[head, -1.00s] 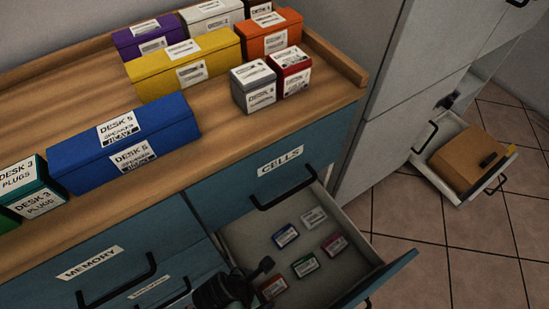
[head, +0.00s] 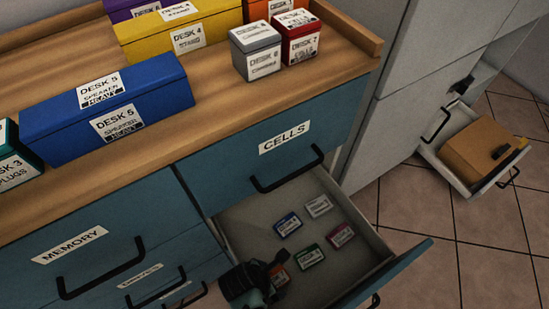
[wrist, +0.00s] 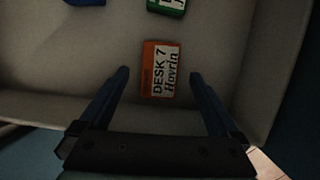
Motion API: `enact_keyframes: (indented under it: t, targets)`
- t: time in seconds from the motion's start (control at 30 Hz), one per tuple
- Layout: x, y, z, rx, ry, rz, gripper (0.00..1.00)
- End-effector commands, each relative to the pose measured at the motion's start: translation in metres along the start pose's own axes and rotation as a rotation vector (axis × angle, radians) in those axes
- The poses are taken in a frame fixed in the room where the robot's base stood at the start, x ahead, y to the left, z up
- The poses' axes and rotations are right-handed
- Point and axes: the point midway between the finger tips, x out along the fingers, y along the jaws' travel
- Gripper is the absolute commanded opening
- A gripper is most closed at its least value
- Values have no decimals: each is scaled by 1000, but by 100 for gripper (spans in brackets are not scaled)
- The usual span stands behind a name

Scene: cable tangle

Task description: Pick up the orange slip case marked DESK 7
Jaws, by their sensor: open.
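The orange slip case (wrist: 157,69) marked DESK 7 lies flat on the floor of the open drawer (head: 375,259). In the wrist view its label reads "DESK 7 Hovrin". My gripper (wrist: 160,73) is open, with one finger on each side of the case and clear space between. I cannot tell how far above the case the fingertips are. In the head view my gripper (head: 268,272) hangs over the drawer's near left part and hides much of the orange case (head: 281,280).
Blue (head: 288,224), white (head: 318,206), green (head: 310,258) and red (head: 341,235) cases lie near it in the drawer. Drawer walls stand around them. Above is a wooden counter (head: 215,115) with several boxes. Another open drawer (head: 470,180) holds a brown box at right.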

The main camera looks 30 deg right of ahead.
Motion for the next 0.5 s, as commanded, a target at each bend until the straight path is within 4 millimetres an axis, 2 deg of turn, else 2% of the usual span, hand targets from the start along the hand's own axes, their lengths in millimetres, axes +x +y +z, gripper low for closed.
enact_keyframes:
  t: [0.03,0.1,0.33,0.37,0.5]
  targets:
    - [13,0,-1,1,0,-1,98]
    - [20,0,-1,1,0,-1,98]
    - [19,0,0,0,0,1,98]
    - [19,0,0,0,0,1,94]
    - [19,0,0,0,0,1,69]
